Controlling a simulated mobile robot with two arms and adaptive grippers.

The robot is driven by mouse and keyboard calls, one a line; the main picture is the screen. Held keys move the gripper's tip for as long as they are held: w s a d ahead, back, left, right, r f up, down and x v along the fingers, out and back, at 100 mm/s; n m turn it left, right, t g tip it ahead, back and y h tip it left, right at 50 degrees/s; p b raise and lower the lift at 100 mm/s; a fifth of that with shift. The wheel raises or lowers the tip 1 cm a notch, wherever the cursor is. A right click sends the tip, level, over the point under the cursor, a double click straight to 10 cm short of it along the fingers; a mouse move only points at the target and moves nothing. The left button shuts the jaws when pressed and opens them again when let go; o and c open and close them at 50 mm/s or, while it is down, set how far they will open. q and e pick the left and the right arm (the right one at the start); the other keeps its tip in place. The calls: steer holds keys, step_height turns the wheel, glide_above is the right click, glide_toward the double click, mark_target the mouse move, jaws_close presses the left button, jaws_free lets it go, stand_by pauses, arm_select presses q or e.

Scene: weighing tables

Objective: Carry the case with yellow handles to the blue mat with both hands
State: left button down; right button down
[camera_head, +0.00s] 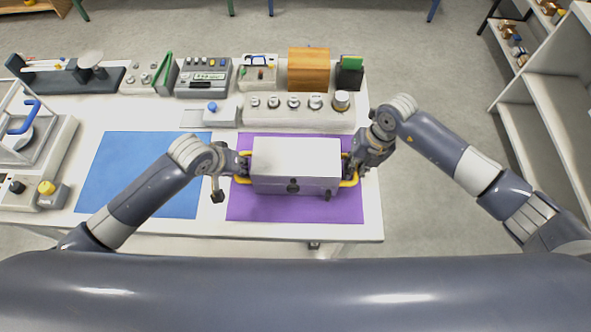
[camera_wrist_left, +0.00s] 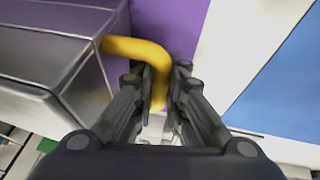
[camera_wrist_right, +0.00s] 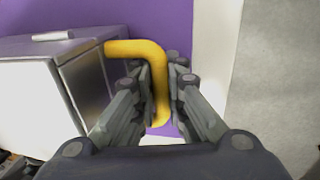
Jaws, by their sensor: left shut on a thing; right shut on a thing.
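The silver case (camera_head: 296,160) with yellow handles is over the purple mat (camera_head: 300,213) on the white table. I cannot tell whether it rests on the mat or is just above it. My left gripper (camera_head: 240,170) is shut on the left yellow handle (camera_wrist_left: 156,62). My right gripper (camera_head: 352,168) is shut on the right yellow handle (camera_wrist_right: 152,62). The blue mat (camera_head: 135,165) lies to the left of the purple mat and is bare apart from my left arm passing over its right part.
A row of weights in a block (camera_head: 298,118) stands behind the case. A grey scale (camera_head: 203,80), a wooden box (camera_head: 308,68) and a green-topped dark box (camera_head: 350,72) stand at the back. A framed balance (camera_head: 35,130) stands left of the blue mat. A white shelf (camera_head: 550,100) is at the right.

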arm_select(q)
steer(key=shift+w+r, duration=0.1)
steer(key=shift+r, duration=0.1)
arm_select(e)
steer(key=shift+w+r, duration=0.2)
steer(key=shift+r, duration=0.05)
